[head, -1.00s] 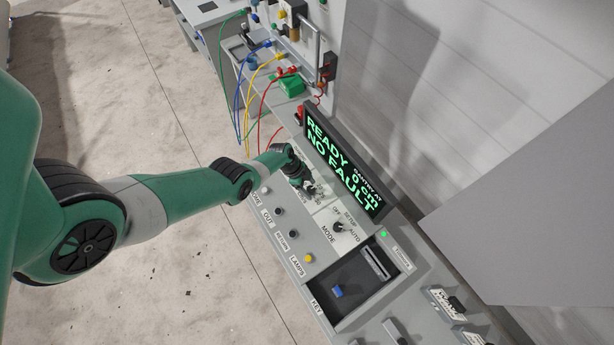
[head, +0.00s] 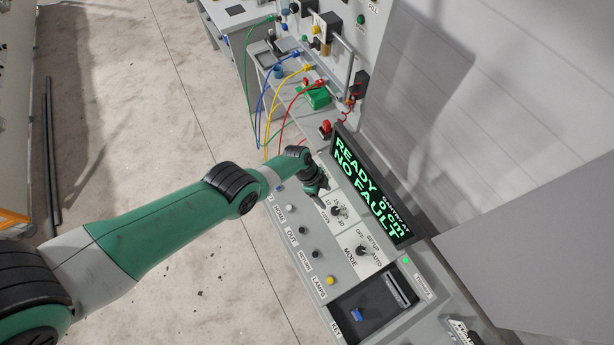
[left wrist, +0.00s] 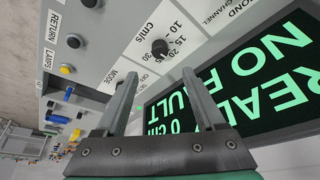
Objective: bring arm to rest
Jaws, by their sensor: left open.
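My left arm reaches in from the left in the head view, and its left gripper (head: 318,190) is over the far part of the grey control console (head: 345,285). In the left wrist view the gripper (left wrist: 160,92) shows two grey fingers spread apart with nothing between them. Beyond the fingers is a black cm/s knob (left wrist: 160,48), apart from them as far as I can tell. That cm/s knob also shows in the head view (head: 337,211), just beside the gripper. My right gripper is in neither view.
A display (head: 372,190) reads READY, 0 cm, NO FAULT. The mode knob (head: 362,251), several push buttons and a key slot panel (head: 368,305) lie nearer. Coloured cables (head: 262,105) and a green block (head: 317,97) are at the far end. Open floor lies left.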

